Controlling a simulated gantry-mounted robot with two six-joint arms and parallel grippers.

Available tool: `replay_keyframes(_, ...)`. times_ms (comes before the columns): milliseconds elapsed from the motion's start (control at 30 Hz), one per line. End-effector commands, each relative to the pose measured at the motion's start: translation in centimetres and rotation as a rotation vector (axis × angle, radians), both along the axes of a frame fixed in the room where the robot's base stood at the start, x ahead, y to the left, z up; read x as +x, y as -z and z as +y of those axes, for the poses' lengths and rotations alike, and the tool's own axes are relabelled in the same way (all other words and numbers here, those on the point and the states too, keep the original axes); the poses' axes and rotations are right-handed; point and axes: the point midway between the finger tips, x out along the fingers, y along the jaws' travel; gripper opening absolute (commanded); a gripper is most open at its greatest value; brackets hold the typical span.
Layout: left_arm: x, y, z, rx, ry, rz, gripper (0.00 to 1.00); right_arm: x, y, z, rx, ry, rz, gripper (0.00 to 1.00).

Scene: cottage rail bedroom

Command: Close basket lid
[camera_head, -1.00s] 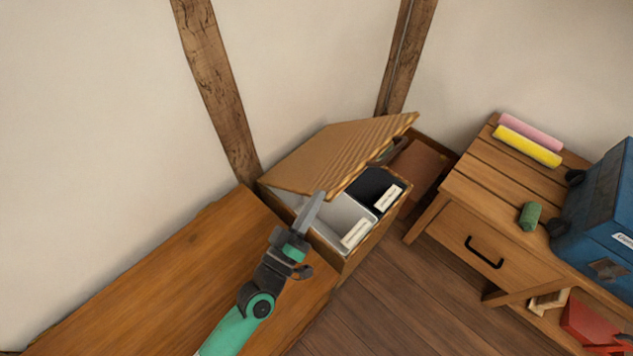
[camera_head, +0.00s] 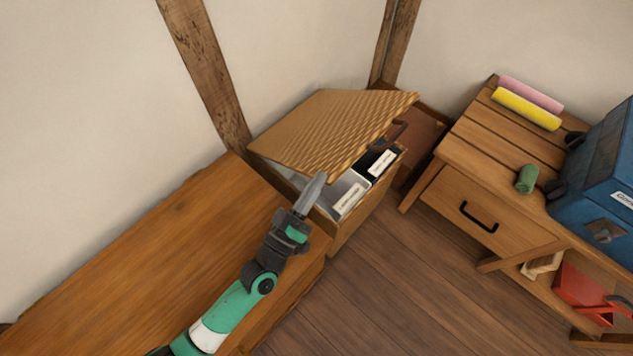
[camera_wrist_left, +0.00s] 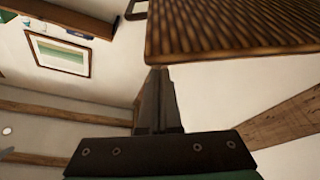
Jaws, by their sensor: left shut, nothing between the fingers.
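The basket (camera_head: 345,238) stands in the corner, with its woven lid (camera_head: 325,125) tilted partly open over it. A light bin and a dark bin with white labels show inside through the front gap. My left gripper (camera_head: 318,180) is shut and empty, with its tips at the lid's front edge, near the left front corner. In the left wrist view the shut fingers (camera_wrist_left: 156,75) point up at the edge of the lid (camera_wrist_left: 225,28); whether they touch it I cannot tell. A dark handle shows on the lid's front edge. My right gripper is not in view.
A wooden bench or chest (camera_head: 150,270) lies left of the basket, under my left arm. On the right, a wooden table (camera_head: 455,190) holds pink and yellow rolls (camera_head: 526,108), a green roll (camera_head: 526,179) and a blue box (camera_head: 600,195). Floor is open between.

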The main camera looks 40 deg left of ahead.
Motion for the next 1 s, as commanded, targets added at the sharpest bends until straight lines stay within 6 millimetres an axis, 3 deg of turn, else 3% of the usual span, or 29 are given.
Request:
replay_keyframes(200, 0.4, -3.7, 1.5, 0.001, 0.006, -0.006, 0.00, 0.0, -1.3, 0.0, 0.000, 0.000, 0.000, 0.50)
replay_keyframes(400, -4.8, -1.5, 1.1, 0.002, 0.011, 0.006, 0.00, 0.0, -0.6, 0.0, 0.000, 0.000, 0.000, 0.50)
replay_keyframes(600, -8.2, -0.6, 1.0, 0.001, 0.011, 0.003, 0.00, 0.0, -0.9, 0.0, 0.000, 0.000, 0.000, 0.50)
replay_keyframes(1000, -9.0, -0.6, 1.4, 0.000, 0.001, 0.008, 0.00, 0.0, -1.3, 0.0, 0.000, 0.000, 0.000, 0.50)
